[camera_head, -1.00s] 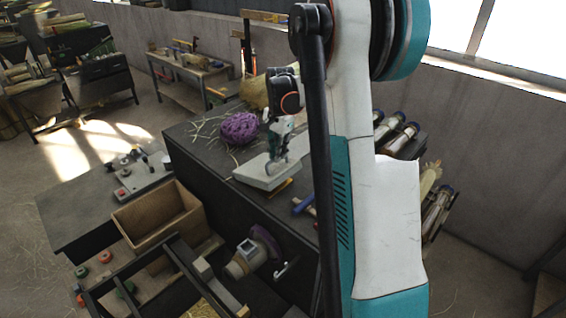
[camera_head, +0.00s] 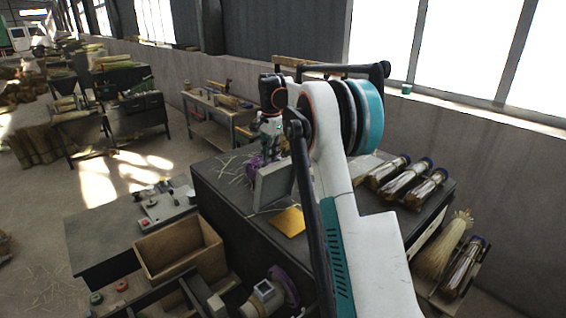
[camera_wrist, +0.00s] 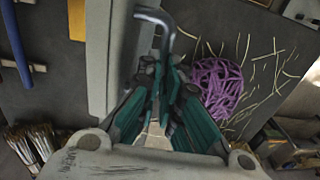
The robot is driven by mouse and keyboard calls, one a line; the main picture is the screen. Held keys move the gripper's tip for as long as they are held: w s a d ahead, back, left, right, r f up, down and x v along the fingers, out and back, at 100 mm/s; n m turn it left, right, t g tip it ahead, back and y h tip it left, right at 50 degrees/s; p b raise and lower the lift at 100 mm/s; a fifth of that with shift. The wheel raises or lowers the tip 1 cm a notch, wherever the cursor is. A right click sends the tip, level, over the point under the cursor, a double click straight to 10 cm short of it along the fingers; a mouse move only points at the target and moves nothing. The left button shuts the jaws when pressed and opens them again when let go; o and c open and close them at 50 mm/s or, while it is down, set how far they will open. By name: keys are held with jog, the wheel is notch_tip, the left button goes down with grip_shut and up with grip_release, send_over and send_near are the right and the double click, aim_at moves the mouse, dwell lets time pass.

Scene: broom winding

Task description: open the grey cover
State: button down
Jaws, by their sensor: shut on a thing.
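The grey cover (camera_head: 273,186) stands tilted up, close to upright, on the dark workbench, and a yellow-orange surface (camera_head: 290,221) shows beside its foot. My gripper (camera_wrist: 160,85) is shut on the bent grey handle (camera_wrist: 155,16) of the cover. In the wrist view the cover (camera_wrist: 126,45) is seen nearly edge-on, left of my fingers. In the head view my gripper (camera_head: 268,140) is at the cover's upper edge, partly hidden by my arm. The exact contact at the fingertips is hard to see.
A purple twine ball (camera_wrist: 217,88) lies close right of my gripper among loose straws. Bundled brooms (camera_head: 405,180) lie on the bench's right side. A wooden box (camera_head: 180,250) stands at the lower left. A blue-handled tool (camera_wrist: 15,45) lies left of the cover.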

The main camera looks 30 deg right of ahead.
jog(key=w+a+f, duration=0.1)
jog(key=w+f, duration=0.3)
jog(key=w, duration=0.3)
jog(key=shift+w+a+f, duration=0.25)
jog(key=shift+f, duration=0.05)
jog(key=c, duration=1.7)
grip_release()
jog(key=shift+o, duration=0.2)
notch_tip(320, 180, up, 14)
jog(key=shift+s+d+f, duration=0.2)
jog(key=shift+s+f, duration=0.05)
jog(key=shift+s, duration=0.1)
